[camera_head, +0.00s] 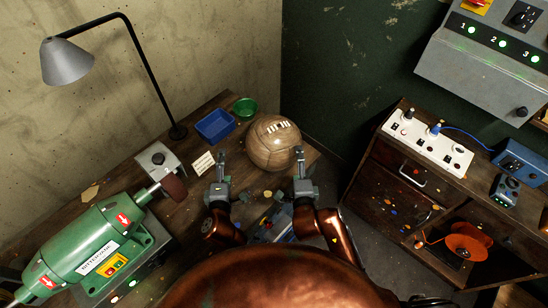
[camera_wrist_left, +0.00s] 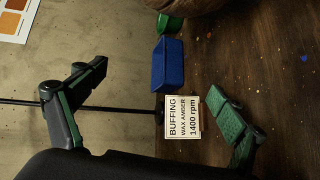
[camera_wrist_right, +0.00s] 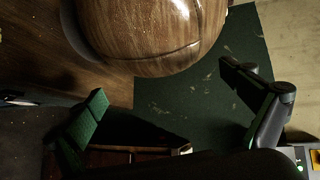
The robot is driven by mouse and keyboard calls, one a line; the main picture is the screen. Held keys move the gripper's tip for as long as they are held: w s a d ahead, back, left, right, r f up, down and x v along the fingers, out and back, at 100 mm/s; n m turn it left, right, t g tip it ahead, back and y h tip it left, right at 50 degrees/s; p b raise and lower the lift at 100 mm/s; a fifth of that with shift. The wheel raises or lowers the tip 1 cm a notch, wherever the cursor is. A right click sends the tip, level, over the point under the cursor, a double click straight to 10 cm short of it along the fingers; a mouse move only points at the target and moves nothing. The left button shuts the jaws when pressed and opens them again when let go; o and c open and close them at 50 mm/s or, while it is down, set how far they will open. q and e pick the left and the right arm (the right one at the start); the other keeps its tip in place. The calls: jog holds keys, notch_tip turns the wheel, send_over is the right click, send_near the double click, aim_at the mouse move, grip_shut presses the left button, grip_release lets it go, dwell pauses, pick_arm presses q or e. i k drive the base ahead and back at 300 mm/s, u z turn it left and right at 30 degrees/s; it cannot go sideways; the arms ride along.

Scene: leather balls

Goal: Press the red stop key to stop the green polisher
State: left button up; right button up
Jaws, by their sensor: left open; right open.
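The green polisher (camera_head: 95,240) lies along the left of the workbench, with a dark brown buffing wheel (camera_head: 174,187) at its right end. On its side is a yellow switch plate (camera_head: 112,267) with small keys; a red patch shows on it, but the keys are too small to read well. My left gripper (camera_head: 219,165) is open and empty, right of the wheel and over the bench. In the left wrist view its fingers (camera_wrist_left: 156,80) stand wide apart. My right gripper (camera_head: 301,160) is open and empty beside the brown leather ball (camera_head: 273,143).
A blue tray (camera_head: 215,126), a green bowl (camera_head: 245,107) and a "BUFFING" card (camera_head: 203,164) sit behind my left gripper. A lamp (camera_head: 68,62) overhangs the back left. A white power strip (camera_head: 428,142) lies on the right cabinet, below a grey control box (camera_head: 480,75).

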aim_at(111, 271)
jog(key=k, duration=1.5)
